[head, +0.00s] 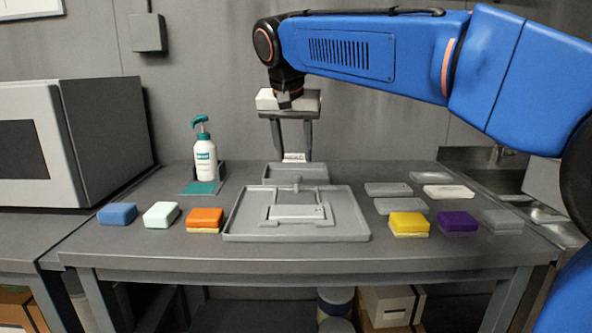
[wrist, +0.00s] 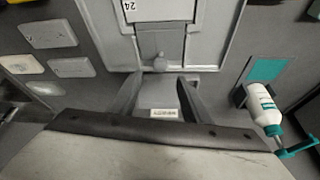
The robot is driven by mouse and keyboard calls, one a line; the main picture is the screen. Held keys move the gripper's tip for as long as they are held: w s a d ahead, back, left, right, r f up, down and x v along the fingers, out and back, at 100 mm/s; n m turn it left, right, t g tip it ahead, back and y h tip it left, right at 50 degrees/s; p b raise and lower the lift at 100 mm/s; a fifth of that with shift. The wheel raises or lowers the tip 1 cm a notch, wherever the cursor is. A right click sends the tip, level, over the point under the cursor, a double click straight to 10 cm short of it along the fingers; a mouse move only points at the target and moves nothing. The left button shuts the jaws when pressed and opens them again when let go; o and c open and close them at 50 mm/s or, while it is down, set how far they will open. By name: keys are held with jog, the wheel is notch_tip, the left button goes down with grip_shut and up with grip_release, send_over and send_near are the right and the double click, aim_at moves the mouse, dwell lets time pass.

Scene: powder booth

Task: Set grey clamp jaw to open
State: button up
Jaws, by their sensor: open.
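A grey clamp fixture (head: 296,187) stands on the table's middle, with a crossbar and a small knob at the back of a shallow grey tray (head: 232,229). A grey plate (head: 297,212) lies in the tray in front of it. In the wrist view the knob (wrist: 160,63) shows just past my fingertips, below a plate marked 24 (wrist: 165,11). I cannot tell whether the clamp jaw is open or shut. My gripper (head: 292,152) points down above the back of the fixture, open and empty. Its two fingers (wrist: 159,82) stand apart in the wrist view.
A spray bottle (head: 204,158) stands at left. Blue (head: 117,214), mint (head: 161,215) and orange (head: 205,218) blocks lie left of the tray. Yellow (head: 409,222) and purple (head: 457,221) blocks and several grey plates lie right. A white-labelled block (head: 294,157) is behind the fixture.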

aim_at(297, 174)
jog(key=x, duration=0.6)
jog(key=shift+w+f, duration=0.1)
jog(key=shift+f, duration=0.15)
jog(key=shift+c, duration=0.3)
grip_shut()
